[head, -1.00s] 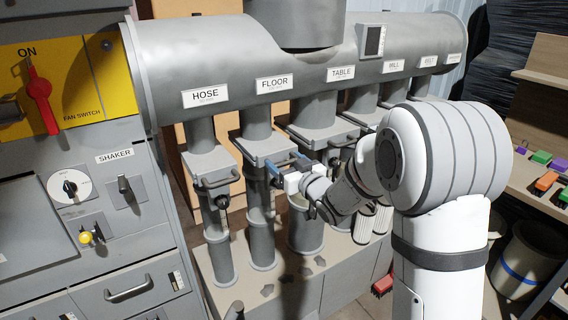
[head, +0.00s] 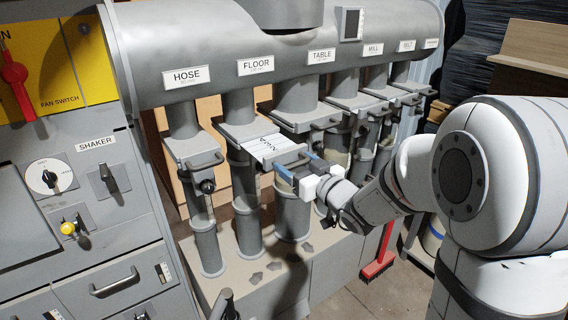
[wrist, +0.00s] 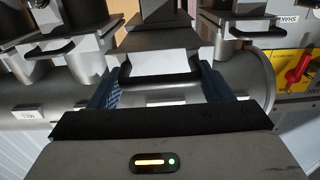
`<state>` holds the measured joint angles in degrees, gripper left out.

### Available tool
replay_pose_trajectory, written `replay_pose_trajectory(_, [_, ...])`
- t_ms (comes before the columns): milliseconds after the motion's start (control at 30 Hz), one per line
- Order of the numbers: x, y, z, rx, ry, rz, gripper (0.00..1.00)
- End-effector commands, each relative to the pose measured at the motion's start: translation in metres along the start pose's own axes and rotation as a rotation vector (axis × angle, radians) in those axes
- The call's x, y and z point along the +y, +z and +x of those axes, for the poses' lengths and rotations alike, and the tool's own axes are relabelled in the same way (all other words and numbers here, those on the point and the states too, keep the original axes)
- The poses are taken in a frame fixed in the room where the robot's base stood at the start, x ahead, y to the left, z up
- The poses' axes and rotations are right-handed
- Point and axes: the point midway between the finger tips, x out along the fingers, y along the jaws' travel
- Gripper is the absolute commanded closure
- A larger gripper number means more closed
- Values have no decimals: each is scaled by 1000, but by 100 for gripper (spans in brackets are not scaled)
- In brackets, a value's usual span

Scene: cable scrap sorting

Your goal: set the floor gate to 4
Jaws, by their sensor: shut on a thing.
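The floor gate's slide plate (head: 274,147) is drawn out from the pipe under the FLOOR label (head: 256,66). Its pale top shows dark marks that are too small to read as a setting. My gripper (head: 298,166) is shut on the gate's handle at the plate's outer end. In the wrist view my gripper's two blue fingers (wrist: 160,92) stand on either side of the handle. The handle's grip is partly hidden by the fingers in the head view.
The hose gate (head: 195,150) is to the left and the table gate (head: 305,117) to the right, close beside my gripper. More gates follow to the right. The shaker panel (head: 85,185) stands at the left. A red brush (head: 378,265) stands on the floor.

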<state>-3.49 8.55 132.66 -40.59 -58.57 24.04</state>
Motion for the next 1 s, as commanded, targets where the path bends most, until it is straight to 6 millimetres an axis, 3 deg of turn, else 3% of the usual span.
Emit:
replay_pose_trajectory(333, [-5,2,-2,-6,-9,1,69])
replay_pose_trajectory(367, [-5,2,-1,-6,-9,1,25])
replay_pose_trajectory(533, [-7,1,0,-3,-14,1,11])
replay_pose_trajectory(833, [-8,0,-3,0,-17,0,11])
replay_pose_trajectory(1000, [-8,0,-26,0,-15,0,11])
